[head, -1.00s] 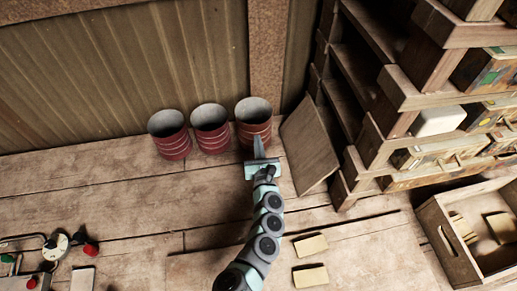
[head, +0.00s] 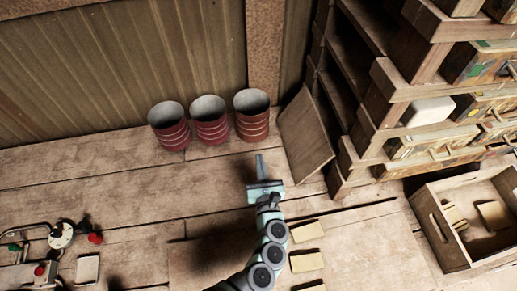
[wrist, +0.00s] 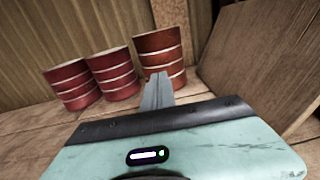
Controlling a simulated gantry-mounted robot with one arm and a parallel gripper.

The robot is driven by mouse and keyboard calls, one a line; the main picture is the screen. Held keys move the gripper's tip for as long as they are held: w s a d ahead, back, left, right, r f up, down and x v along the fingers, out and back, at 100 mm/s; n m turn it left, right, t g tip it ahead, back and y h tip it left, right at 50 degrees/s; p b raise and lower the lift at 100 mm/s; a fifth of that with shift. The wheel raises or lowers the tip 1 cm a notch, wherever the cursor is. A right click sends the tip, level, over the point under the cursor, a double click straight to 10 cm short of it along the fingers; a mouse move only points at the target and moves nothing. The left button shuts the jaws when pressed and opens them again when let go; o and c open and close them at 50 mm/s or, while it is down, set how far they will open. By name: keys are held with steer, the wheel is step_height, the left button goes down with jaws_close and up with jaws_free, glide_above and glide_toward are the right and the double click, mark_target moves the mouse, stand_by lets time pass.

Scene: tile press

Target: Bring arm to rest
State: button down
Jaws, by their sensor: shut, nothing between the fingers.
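My gripper (head: 260,165) is over the wooden table, its fingers together and empty, pointing toward the back wall. It is in front of the rightmost of three red cans and apart from it. In the wrist view the shut fingers (wrist: 157,90) show in front of the cans, with the teal gripper body below them.
Three red cans, left (head: 168,127), middle (head: 210,120) and right (head: 251,115), stand by the back wall. A board (head: 305,135) leans at a wooden shelf (head: 400,85). A crate (head: 432,222) stands at right, tan tiles (head: 306,262) lie nearer, and controls (head: 62,236) are at left.

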steer(key=shift+s+d, duration=0.15)
steer(key=shift+s, duration=1)
steer(key=shift+r, duration=0.1)
